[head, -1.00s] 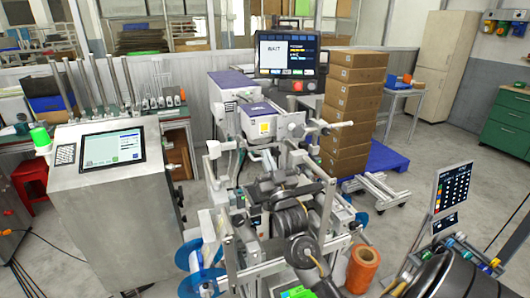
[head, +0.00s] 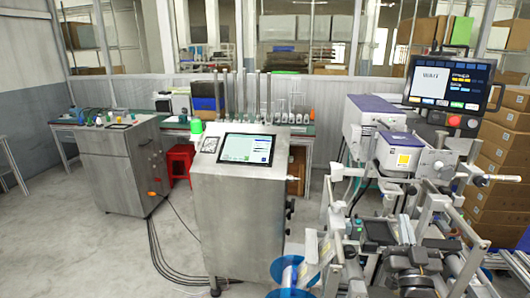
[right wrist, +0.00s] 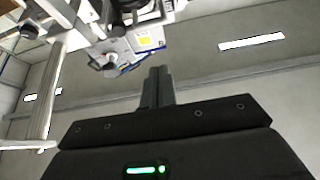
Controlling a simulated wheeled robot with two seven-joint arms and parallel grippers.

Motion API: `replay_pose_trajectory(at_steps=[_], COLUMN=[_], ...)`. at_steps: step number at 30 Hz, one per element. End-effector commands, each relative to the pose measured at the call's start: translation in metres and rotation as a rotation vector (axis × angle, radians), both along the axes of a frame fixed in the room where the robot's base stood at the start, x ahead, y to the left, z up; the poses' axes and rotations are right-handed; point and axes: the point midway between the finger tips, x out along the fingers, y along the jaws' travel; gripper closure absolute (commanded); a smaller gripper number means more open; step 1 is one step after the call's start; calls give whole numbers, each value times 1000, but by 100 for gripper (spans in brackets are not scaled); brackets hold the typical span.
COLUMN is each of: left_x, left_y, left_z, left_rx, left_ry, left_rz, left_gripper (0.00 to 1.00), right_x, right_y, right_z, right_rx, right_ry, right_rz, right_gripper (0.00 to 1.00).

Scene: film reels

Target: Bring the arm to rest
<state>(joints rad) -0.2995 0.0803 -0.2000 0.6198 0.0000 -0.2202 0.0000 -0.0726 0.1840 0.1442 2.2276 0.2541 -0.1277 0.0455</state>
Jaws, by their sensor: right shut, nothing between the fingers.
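My right gripper (right wrist: 156,76) shows in the right wrist view with its two dark fingers together and nothing between them. It points up toward the ceiling side of that picture, with a white and grey machine part beyond and above it. In the head view, dark rounded parts low at the right overlap the film machine (head: 405,152), and I cannot make out the fingertips there. My left gripper is in neither current view.
A steel cabinet with a screen (head: 245,149) stands left of the machine. A blue reel (head: 290,272) sits low between them. A monitor (head: 450,82) and stacked cartons (head: 506,160) are at the right. A red stool (head: 181,160) stands behind; floor at left is open.

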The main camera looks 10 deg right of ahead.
Motion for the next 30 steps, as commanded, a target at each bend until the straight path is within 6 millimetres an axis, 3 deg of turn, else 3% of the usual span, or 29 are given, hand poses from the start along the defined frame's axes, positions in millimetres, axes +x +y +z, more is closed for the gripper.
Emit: replay_pose_trajectory(at_steps=[4,7,9,12,15,21,27,28,30], left_x=[0,0,0,0,0,0,0,0,0], left_y=[0,0,0,0,0,0,0,-1,-1], left_z=[0,0,0,0,0,0,0,0,0], left_rx=[0,0,0,0,0,0,-1,-1,-1], left_ry=[0,0,0,0,0,0,0,0,-1], left_rz=[0,0,0,0,0,0,0,0,0], left_gripper=[6,6,6,6,6,6,6,6,6], right_x=[0,-13,-34,-74,-113,-184,-252,-259,-248], right_y=[22,51,74,102,122,148,165,166,166], right_z=[-54,-118,-165,-219,-255,-295,-316,-320,-344], right_rx=[44,83,106,124,131,127,114,112,112], right_ry=[231,506,721,989,1198,1507,1766,1797,1795], right_rz=[55,115,157,206,239,285,319,322,318], right_gripper=[100,100,100,100,100,100,100,100,100])
